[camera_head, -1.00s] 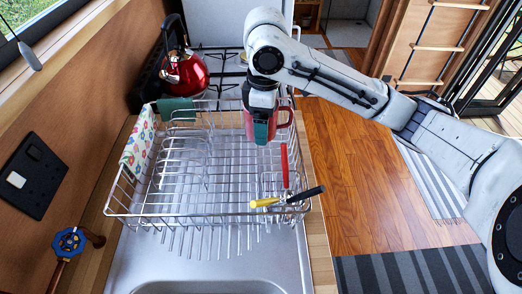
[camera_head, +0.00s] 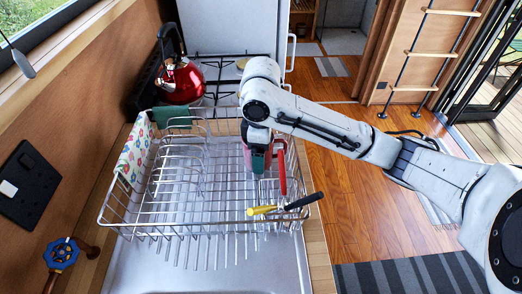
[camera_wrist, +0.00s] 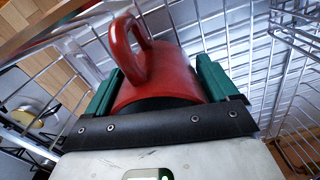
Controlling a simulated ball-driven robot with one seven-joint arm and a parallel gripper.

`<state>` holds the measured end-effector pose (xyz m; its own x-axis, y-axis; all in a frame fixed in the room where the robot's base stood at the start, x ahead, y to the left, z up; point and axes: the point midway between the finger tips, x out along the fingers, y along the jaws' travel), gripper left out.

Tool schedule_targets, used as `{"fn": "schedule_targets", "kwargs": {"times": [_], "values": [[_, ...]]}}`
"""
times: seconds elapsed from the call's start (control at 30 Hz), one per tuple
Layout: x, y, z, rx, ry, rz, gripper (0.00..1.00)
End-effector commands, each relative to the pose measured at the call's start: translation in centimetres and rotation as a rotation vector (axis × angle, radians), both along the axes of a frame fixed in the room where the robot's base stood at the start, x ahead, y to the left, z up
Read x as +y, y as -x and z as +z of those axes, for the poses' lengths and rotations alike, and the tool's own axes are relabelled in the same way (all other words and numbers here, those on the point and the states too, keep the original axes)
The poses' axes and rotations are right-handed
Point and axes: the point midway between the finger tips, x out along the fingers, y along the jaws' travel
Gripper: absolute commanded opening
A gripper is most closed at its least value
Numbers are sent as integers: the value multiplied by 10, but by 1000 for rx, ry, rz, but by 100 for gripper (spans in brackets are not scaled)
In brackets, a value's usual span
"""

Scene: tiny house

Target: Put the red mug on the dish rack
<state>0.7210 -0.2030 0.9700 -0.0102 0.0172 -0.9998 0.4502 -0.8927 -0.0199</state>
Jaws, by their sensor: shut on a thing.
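The red mug (camera_wrist: 165,75) sits between the green fingers of my gripper (camera_wrist: 158,85), which is shut on it. Its handle points up and away in the wrist view. In the head view my gripper (camera_head: 258,160) is at the right side of the wire dish rack (camera_head: 160,226), low among its wires. The mug (camera_head: 247,157) is mostly hidden behind the gripper there. I cannot tell whether the mug touches the rack floor.
Utensils with red, yellow and black handles (camera_head: 299,201) stand in the rack's front right corner. A flowered cloth (camera_head: 135,149) and a green cloth (camera_head: 172,117) hang on the rack. A red kettle (camera_head: 183,80) stands on the stove behind. The rack's middle is clear.

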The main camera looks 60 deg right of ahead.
Motion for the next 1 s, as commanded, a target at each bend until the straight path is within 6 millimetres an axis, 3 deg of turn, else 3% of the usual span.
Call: {"fn": "schedule_targets", "kwargs": {"times": [0.17,0.47,0.67,1.0], "values": [[0,0,-1,0,0,0,100],[0,0,4,0,1,0,100],[-1,-1,34,-4,1,2,100],[-2,-1,101,-2,4,1,100]]}}
